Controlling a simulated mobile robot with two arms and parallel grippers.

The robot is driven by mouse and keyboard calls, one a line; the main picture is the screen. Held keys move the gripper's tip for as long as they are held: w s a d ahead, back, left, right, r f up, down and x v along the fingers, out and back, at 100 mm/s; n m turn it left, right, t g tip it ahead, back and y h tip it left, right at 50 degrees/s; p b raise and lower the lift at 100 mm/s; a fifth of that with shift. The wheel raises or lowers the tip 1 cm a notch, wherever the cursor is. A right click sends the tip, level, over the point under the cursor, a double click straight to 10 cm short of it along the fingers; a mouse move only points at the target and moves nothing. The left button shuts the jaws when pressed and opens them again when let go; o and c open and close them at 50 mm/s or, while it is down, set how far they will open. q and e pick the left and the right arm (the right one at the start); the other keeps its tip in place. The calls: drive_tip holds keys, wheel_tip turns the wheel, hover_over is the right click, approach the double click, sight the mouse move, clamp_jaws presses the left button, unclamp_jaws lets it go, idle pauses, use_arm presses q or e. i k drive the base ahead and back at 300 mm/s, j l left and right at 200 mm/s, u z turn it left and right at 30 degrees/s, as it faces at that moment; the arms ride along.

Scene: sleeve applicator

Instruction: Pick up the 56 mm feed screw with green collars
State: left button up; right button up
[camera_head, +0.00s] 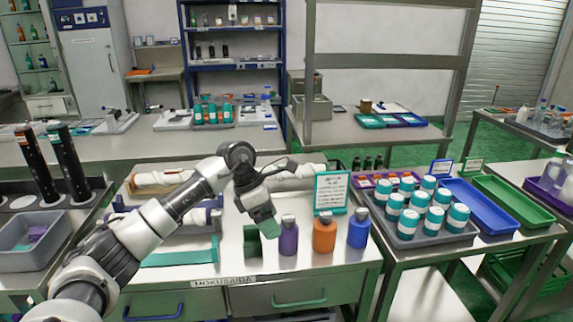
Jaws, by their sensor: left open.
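My left gripper (266,228) hangs over the middle of the near worktable, fingers pointing down, open. White screw-like parts lie in a rack at the left of the table; one (160,179) has orange-brown ends. Another white part (298,171) lies behind my gripper, partly hidden by it. I cannot make out green collars clearly on any of them; my arm covers part of the rack. My right gripper is not in view.
Purple (288,238), orange (324,236) and blue (358,230) bottles stand right of my gripper, before a teal-framed sign (331,191). A grey tray (425,237) of teal-and-white jars and a blue tray (484,206) are farther right.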

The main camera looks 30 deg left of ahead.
sight(309, 170)
drive_tip(key=i+j, duration=1)
drive_tip(key=i, duration=0.15)
